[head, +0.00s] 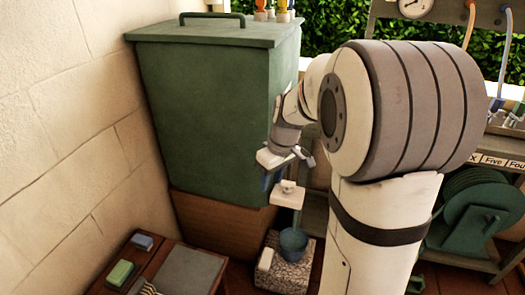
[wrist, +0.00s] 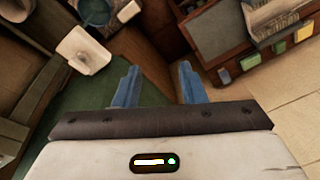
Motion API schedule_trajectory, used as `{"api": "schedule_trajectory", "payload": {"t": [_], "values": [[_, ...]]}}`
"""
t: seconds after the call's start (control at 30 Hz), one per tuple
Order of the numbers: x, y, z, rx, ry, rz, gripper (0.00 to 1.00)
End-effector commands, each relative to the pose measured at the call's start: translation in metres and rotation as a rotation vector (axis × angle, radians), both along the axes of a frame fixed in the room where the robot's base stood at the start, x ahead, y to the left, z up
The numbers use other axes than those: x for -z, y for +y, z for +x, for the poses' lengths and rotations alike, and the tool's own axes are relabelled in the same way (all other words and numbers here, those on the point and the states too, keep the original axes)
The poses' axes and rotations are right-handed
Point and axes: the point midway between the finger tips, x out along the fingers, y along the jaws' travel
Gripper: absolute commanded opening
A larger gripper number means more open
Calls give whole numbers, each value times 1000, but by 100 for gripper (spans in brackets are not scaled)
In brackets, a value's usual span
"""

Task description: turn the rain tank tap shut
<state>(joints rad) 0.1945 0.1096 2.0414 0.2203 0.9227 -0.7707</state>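The rain tank (head: 205,110) is a dark green box with a lid and handle, standing on a wooden base. A small white plate with a rounded knob (head: 287,194), which looks like the tap, sits in front of the tank's lower right side. It also shows at upper left in the wrist view (wrist: 85,50). My gripper (head: 270,180) is beside the tank, just above and left of this plate in the head view. In the wrist view its two blue fingers (wrist: 158,75) are apart with nothing between them. The fingers are clear of the white plate and knob.
A blue bucket (head: 293,241) stands on a speckled block below the white plate. A dark table (head: 190,272) with a green sponge (head: 121,274) is at lower left. A green hose reel (head: 478,215) and shelves are at right. A stone wall (head: 65,130) is at left.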

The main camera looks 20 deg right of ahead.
Motion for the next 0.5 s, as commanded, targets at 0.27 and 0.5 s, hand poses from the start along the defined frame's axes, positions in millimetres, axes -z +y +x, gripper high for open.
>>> {"api": "schedule_trajectory", "payload": {"t": [0.27,0.5], "values": [[62,-90,107,-288,-107,66,37],[109,-147,149,-456,-204,79,37]]}}
